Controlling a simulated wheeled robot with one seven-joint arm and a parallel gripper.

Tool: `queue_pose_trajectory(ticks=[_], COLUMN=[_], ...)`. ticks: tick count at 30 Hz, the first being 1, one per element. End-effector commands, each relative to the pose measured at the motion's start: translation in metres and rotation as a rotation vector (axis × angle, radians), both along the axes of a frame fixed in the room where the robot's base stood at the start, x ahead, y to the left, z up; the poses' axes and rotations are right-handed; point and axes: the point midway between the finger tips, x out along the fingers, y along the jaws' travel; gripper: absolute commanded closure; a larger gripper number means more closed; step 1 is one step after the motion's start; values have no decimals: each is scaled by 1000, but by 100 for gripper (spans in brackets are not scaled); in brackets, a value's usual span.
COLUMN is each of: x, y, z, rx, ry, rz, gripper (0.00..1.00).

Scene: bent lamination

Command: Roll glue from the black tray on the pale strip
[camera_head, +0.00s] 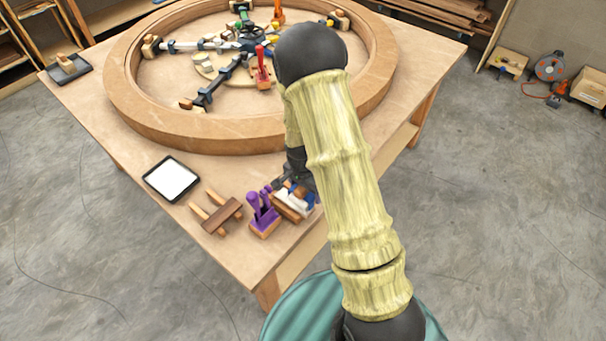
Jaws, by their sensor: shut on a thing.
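The black tray (157,192) lies near the table's front left edge, with a flat white surface inside its dark rim. My gripper (297,186) is low at the table's front corner, partly hidden by my arm. It is shut on what looks like the handle of a roller; the hold itself is hard to see. A white roller-like piece (292,204) shows just below it, at a small wooden holder, with a bit of blue beside it. I cannot tell whether it touches the holder. I cannot clearly make out the pale strip; pale curved wood (205,68) shows inside the large ring.
A large wooden ring (200,132) fills most of the table, with several clamps inside it. A purple-handled tool block (264,225) and a brown wooden rack (221,215) stand beside my gripper. A dark tray with a wooden block (68,68) sits at the far left corner.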

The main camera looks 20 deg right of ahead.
Motion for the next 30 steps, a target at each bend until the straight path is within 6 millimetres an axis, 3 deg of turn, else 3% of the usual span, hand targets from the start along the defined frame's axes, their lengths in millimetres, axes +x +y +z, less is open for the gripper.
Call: queue_pose_trajectory(ticks=[6, 8, 10, 30], x=[-3, -2, -1, -2], y=[9, 8, 8, 3], z=[1, 7, 25, 75], rx=[-2, -1, 0, 0], ry=[0, 0, -6, -1], rz=[-7, -9, -9, -21], gripper=[47, 47, 47, 47])
